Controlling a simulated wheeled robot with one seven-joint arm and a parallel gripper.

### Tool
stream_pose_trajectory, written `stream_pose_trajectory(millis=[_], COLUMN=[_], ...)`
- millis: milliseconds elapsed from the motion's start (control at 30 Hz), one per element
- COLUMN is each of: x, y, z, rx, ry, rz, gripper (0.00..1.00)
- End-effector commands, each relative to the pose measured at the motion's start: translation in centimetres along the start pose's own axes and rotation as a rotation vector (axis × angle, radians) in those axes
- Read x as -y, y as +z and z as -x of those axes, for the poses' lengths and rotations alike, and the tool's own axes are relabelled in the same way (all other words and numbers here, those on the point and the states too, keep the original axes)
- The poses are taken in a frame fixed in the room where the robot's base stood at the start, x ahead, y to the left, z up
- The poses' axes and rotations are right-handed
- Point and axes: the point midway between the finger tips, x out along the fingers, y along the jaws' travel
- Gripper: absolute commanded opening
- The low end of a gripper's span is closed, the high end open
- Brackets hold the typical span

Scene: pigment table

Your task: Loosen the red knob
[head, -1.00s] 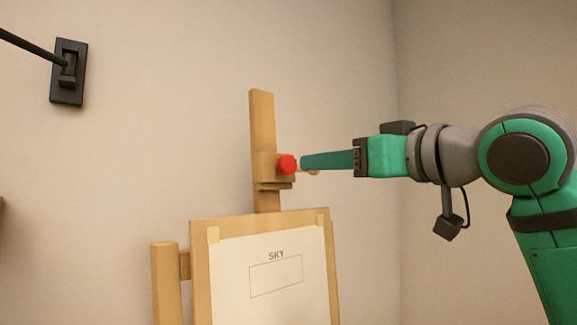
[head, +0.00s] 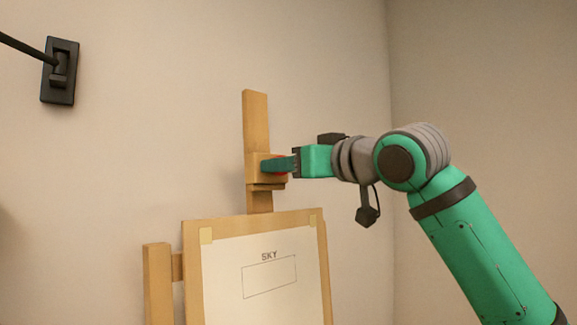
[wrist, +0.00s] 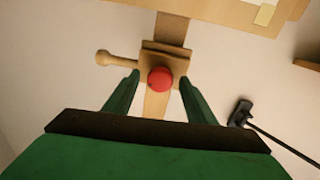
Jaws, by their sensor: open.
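The red knob (wrist: 160,79) sits on the wooden clamp block (wrist: 177,66) of the easel's upright mast. In the wrist view it lies between my two fingertips, with a gap on each side. In the head view only a sliver of the red knob (head: 281,173) shows; my fingers cover the rest. My gripper (head: 265,165) is open, reaching in from the right, its fingers alongside the knob. I cannot tell exactly how deep the fingertips reach past it.
Below the block, the easel holds a board with a paper (head: 230,275) marked SKY. A wooden peg (wrist: 115,59) sticks out from the block's side, close to one finger. A black wall bracket (head: 60,72) with a rod is at the left. Bare wall lies behind.

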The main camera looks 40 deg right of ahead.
Motion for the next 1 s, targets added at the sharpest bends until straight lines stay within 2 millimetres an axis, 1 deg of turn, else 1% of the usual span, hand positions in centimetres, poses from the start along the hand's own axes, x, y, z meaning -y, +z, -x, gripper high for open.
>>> stream_pose_trajectory(millis=[167, 200, 267, 300, 333, 533, 667, 867, 1000], x=[0.01, -0.01, -0.05, -0.07, -0.09, -0.04, 0.06, -0.05, -0.03], y=[0.00, 0.00, 0.01, 0.01, 0.01, -0.03, -0.18, -0.14, -0.19], z=[0.01, 0.03, 0.05, 0.07, 0.08, 0.08, 0.07, 0.13, 0.14], rx=[0.000, 0.000, 0.000, 0.000, 0.000, 0.000, 0.001, 0.012, 0.026], ry=[0.000, 0.000, 0.001, 0.001, 0.002, 0.001, 0.003, 0.016, 0.029], rz=[0.000, 0.000, 0.000, 0.000, 0.000, -0.009, -0.048, -0.165, -0.295], gripper=[0.51, 0.41, 0.27, 0.17, 0.10, 0.10, 0.10, 0.10, 0.10])
